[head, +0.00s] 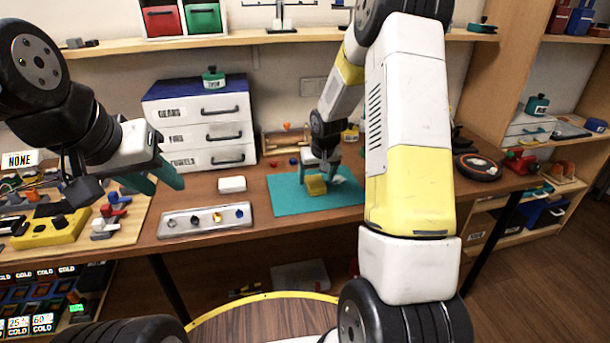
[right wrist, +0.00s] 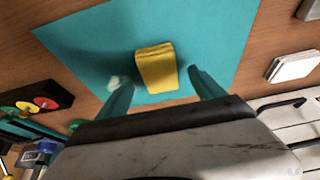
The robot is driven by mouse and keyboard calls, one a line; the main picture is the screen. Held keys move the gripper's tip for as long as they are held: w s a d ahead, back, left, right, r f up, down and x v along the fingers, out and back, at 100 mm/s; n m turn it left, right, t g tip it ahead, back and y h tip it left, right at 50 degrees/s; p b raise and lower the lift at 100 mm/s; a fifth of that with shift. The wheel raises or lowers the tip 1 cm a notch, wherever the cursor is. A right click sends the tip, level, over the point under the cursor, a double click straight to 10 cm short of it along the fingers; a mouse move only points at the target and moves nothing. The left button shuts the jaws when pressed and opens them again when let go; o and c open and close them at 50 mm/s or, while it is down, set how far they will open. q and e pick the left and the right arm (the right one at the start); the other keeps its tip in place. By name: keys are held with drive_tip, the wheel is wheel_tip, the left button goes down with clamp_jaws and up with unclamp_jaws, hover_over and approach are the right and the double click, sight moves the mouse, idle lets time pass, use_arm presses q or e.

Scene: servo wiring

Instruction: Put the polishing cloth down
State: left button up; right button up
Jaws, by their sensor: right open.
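The yellow polishing cloth (head: 316,185), a folded block shape, lies on the teal mat (head: 285,201) on the bench. It also shows in the right wrist view (right wrist: 156,67). My right gripper (head: 319,176) is open above the mat. In the right wrist view its teal fingers (right wrist: 162,88) stand apart on either side of the cloth's near end, with gaps between; whether they are level with it I cannot tell. My left gripper (head: 167,185) is open and empty at the left, over the bench's front left area.
A white block (head: 232,184) and a metal tray (head: 206,220) with several small parts lie left of the mat. A white drawer unit (head: 203,130) stands behind. A small whitish item (right wrist: 115,83) lies on the mat beside the cloth. A round black disc (head: 477,167) lies right.

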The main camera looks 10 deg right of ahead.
drive_tip(key=shift+x, duration=1.35)
drive_tip(key=c, duration=1.6)
drive_tip(key=shift+o, duration=0.2)
drive_tip(key=shift+r, duration=0.15)
